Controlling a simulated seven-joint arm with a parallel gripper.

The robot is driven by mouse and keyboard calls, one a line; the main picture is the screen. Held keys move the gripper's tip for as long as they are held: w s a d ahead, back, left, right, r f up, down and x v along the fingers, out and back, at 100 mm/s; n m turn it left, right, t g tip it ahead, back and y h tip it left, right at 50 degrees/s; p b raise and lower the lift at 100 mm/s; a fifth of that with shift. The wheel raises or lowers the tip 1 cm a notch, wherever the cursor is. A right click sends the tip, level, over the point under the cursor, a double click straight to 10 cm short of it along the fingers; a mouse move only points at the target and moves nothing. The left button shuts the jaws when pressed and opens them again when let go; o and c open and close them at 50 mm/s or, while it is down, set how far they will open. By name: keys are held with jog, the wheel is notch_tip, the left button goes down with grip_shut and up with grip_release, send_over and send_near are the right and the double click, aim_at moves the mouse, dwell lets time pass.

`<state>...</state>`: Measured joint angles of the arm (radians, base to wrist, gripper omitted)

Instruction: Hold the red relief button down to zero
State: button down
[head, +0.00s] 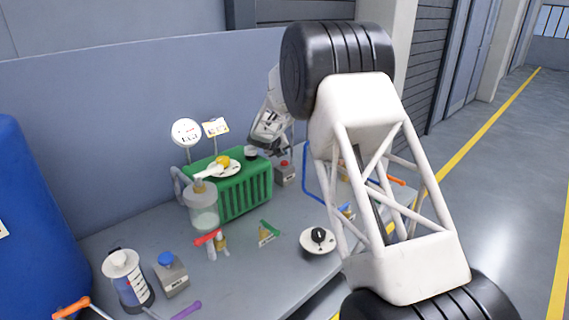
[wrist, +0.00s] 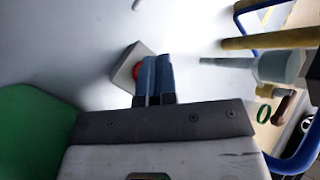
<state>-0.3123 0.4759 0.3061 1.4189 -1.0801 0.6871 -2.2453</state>
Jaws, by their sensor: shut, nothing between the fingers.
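The red button (head: 284,163) sits on top of a small grey box (head: 286,177), right of the green radiator block (head: 243,194). My gripper (head: 283,150) is above and just behind the button in the head view. In the wrist view, the blue fingers (wrist: 155,78) are shut together with nothing between them. They cover part of the red button (wrist: 138,72) and its grey box (wrist: 127,66). I cannot tell whether the fingertips touch the button. A round white gauge (head: 186,132) stands behind the radiator; its reading is too small to make out.
A blue bent pipe (head: 306,172) stands right of the box. A clear jar (head: 203,212), a blue-capped grey box (head: 171,274) and a white-topped container (head: 128,277) stand toward the front left. A black knob (head: 318,236) on a white disc lies front right.

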jog(key=shift+f, duration=0.55)
